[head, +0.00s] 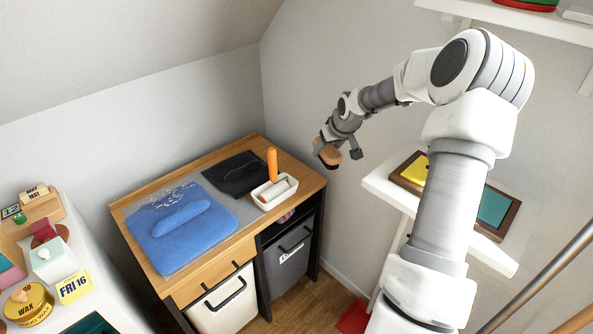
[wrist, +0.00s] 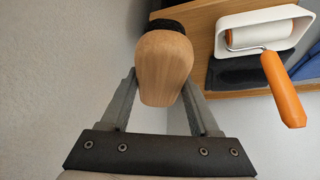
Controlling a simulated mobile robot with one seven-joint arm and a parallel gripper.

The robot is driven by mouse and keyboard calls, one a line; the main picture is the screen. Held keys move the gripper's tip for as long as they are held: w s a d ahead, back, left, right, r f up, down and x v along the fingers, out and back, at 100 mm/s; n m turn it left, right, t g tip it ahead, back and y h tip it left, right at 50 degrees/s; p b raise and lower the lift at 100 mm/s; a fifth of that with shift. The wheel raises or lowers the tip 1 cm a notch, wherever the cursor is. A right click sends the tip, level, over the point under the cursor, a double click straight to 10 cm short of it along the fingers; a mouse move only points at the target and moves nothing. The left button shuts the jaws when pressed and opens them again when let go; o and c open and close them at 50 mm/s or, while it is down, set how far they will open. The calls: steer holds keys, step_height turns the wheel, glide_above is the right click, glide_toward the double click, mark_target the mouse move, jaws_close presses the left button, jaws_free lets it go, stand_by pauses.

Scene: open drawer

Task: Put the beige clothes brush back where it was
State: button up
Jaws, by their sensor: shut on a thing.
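The beige clothes brush (head: 328,154) has a wooden body with dark bristles. My gripper (head: 337,146) is shut on it and holds it in the air, to the right of the wooden-topped cabinet's back right corner and near the wall. In the wrist view the brush (wrist: 165,68) sits between the two fingers of my gripper (wrist: 160,88), its rounded wooden end toward the camera and the dark bristles partly hidden behind it.
A white tray (head: 262,202) with an orange-handled lint roller (head: 272,163) stands on the cabinet top (head: 312,184). A dark folded cloth (head: 234,172) and blue knitwear (head: 172,240) lie nearby. A white shelf (head: 380,187) with a framed board (head: 411,166) is at right.

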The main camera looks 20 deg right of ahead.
steer(key=w+a+f+b, duration=0.1)
steer(key=w+f, duration=0.1)
steer(key=w, duration=0.1)
steer(key=w+a+f+b, duration=0.1)
steer(key=w+a+f, duration=0.1)
steer(key=w, duration=0.1)
steer(key=w+a+f+b, duration=0.1)
steer(key=w+a+f, duration=0.1)
steer(key=w, duration=0.1)
steer(key=shift+w+a+f, duration=0.2)
steer(key=shift+w+f, duration=0.2)
steer(key=shift+f+b, duration=0.95)
steer(key=shift+f, duration=0.95)
steer(key=shift+f, duration=0.2)
steer(key=o, duration=1.2)
